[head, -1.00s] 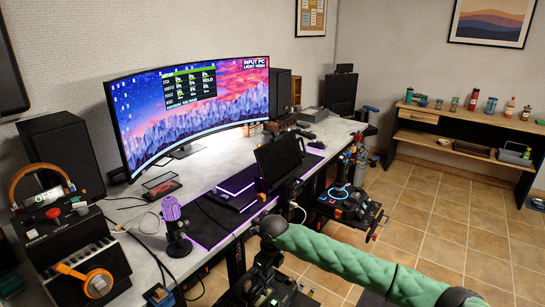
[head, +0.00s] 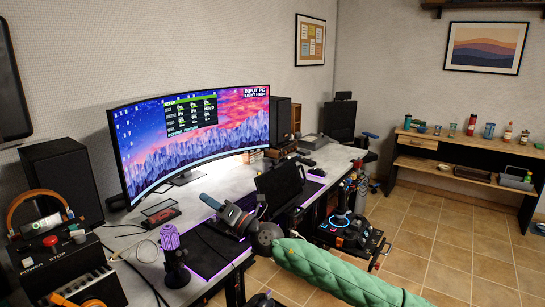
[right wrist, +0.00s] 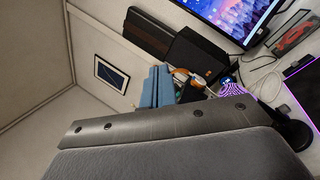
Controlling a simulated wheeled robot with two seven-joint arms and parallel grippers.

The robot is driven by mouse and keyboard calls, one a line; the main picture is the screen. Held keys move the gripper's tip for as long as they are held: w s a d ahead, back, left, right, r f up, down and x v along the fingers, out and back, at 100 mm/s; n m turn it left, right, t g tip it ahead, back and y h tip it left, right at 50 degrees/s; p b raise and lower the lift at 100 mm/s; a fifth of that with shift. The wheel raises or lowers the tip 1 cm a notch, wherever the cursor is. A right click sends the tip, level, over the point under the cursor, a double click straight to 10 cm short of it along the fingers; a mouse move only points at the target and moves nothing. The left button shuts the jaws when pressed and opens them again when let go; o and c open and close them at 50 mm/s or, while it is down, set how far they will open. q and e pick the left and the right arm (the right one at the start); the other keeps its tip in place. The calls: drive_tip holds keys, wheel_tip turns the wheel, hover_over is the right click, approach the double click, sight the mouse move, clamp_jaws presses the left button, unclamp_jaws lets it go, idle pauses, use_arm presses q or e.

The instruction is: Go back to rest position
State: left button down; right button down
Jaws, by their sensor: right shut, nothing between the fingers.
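My right gripper (head: 208,201) is at the end of my green-sleeved arm, which comes in from the lower right. It hangs above the desk (head: 128,232), between the purple microphone (head: 172,250) and the small dark screen (head: 280,190). Its blue fingers are together with nothing between them, and they point up and to the left. In the right wrist view the blue fingers (right wrist: 157,88) also lie together, with the wall and speaker beyond. My left gripper is in neither view.
A curved monitor (head: 190,137) stands behind the gripper. A control box with a red button (head: 50,241) and orange headphones are at the left. Joystick panels (head: 350,232) stand at the desk's front edge. A wooden bench (head: 455,160) is far right. Tiled floor is clear there.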

drive_tip(key=w+d+r+m+t+h, duration=0.1)
drive_tip(key=d+r+m+t+h, duration=0.4)
drive_tip(key=m, duration=0.5)
drive_tip(key=w+d+r+m+t+h, duration=0.1)
drive_tip(key=d+r+m+t+h, duration=0.3)
drive_tip(key=d+m+t+h, duration=0.5)
drive_tip(key=s+d+f+m+g+h, duration=0.3)
drive_tip(key=d+f+m+g+h, duration=0.35)
drive_tip(key=f+m, duration=0.4)
drive_tip(key=s+d+f+m+g+y, duration=0.1)
drive_tip(key=s+d+f+m+g, duration=0.35)
drive_tip(key=s+f, duration=1)
drive_tip(key=s+d+f+m+g+y, duration=0.15)
drive_tip(key=s+d+f+g, duration=0.45)
drive_tip(key=s+f, duration=0.8)
drive_tip(key=s+f+g, duration=0.4)
drive_tip(key=s+f, duration=0.9)
drive_tip(key=s, duration=0.4)
drive_tip(key=shift+s+m+g+p, duration=0.3)
drive_tip(key=shift+m+g, duration=0.05)
drive_tip(key=shift+g, duration=0.05)
